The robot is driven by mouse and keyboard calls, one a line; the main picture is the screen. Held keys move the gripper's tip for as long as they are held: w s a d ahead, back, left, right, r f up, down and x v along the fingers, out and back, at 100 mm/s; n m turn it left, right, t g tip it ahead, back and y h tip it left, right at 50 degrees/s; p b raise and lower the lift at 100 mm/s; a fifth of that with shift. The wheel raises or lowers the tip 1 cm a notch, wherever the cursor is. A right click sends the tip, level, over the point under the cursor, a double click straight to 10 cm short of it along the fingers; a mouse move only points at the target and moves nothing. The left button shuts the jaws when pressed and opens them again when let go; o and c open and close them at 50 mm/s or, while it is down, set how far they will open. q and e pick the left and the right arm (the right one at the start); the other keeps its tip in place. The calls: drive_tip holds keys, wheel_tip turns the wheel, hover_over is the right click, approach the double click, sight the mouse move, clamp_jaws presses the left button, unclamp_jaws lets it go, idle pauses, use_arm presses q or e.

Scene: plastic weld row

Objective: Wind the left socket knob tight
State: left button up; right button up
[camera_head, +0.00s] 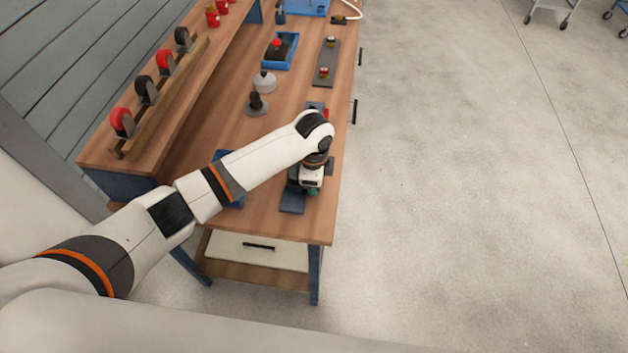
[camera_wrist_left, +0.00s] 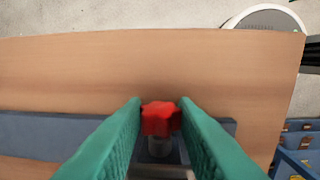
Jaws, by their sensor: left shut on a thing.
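The red lobed knob (camera_wrist_left: 159,118) is in the middle of the left wrist view, on top of a grey post (camera_wrist_left: 159,147). My left gripper (camera_wrist_left: 160,112) has its two green fingers on either side of the knob and is shut on it. In the head view my left gripper (camera_head: 312,188) points down at the near right end of the bench, over a dark blue-grey plate (camera_head: 292,203). My own wrist hides the knob there. My right gripper is in neither view.
The wooden bench (camera_head: 262,215) has a raised shelf with red and black wheels (camera_head: 122,122) at left. Behind my arm stand a dark round-based part (camera_head: 257,104), a grey pot (camera_head: 264,82) and a blue tray (camera_head: 279,50).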

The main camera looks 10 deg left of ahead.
use_arm(q)
drive_tip(key=shift+w+r, duration=0.1)
drive_tip(key=shift+w+g, duration=0.1)
drive_tip(key=shift+g, duration=0.7)
drive_tip(key=shift+w+f+g+b, duration=0.15)
drive_tip(key=shift+f+g+b, duration=0.1)
drive_tip(key=shift+g+b, duration=0.35)
drive_tip(key=g+b, duration=0.1)
drive_tip(key=b, duration=0.1)
drive_tip(key=g+b, duration=0.2)
drive_tip(key=b, duration=0.1)
drive_tip(key=shift+w+f, duration=0.2)
drive_tip(key=shift+r+g+b, duration=0.2)
drive_tip(key=shift+g+b, duration=0.3)
drive_tip(key=shift+b, duration=0.55)
drive_tip(key=o, duration=1)
drive_tip(key=shift+r, duration=0.1)
